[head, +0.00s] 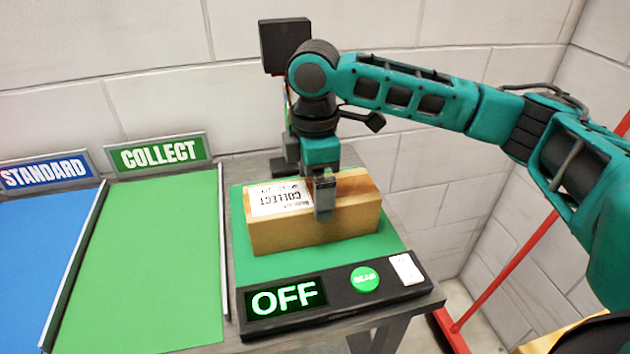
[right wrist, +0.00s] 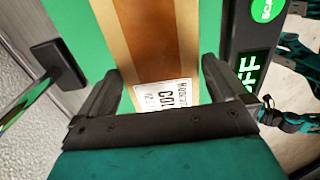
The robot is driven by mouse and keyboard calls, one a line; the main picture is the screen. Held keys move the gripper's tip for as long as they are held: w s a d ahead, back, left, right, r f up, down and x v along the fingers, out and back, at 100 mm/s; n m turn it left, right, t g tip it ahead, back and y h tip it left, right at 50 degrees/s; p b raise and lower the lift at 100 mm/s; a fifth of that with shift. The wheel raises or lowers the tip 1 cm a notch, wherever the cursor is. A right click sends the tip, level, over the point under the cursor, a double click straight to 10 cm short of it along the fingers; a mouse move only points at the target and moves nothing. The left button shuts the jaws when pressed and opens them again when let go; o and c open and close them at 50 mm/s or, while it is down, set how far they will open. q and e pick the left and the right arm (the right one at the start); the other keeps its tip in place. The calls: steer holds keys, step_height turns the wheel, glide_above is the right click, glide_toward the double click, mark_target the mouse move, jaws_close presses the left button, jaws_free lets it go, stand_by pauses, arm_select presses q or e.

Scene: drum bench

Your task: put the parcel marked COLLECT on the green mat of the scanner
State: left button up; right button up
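The COLLECT parcel (head: 350,215), a brown box with a white label upside down in the head view, rests on the scanner's green mat (head: 262,268). My right gripper (head: 324,197) points down over the parcel, one finger in front of its front face. In the right wrist view the fingers stand wide apart either side of the parcel (right wrist: 150,45), with green seemingly showing between the left finger and the box. The far finger is hidden in the head view. Teal and dark parts, probably of my left arm (right wrist: 290,120), show at the right wrist view's edge; its fingers cannot be made out.
The scanner's front panel shows OFF (head: 284,298), with a green SCAN button (head: 365,279). Left of it are an empty green lane with a COLLECT sign (head: 158,153) and a blue lane with a STANDARD sign (head: 46,171). A dark post stands behind the mat.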

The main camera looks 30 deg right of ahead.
step_height(320, 180, up, 12)
steer(key=p, duration=0.1)
stand_by(0.5)
stand_by(0.5)
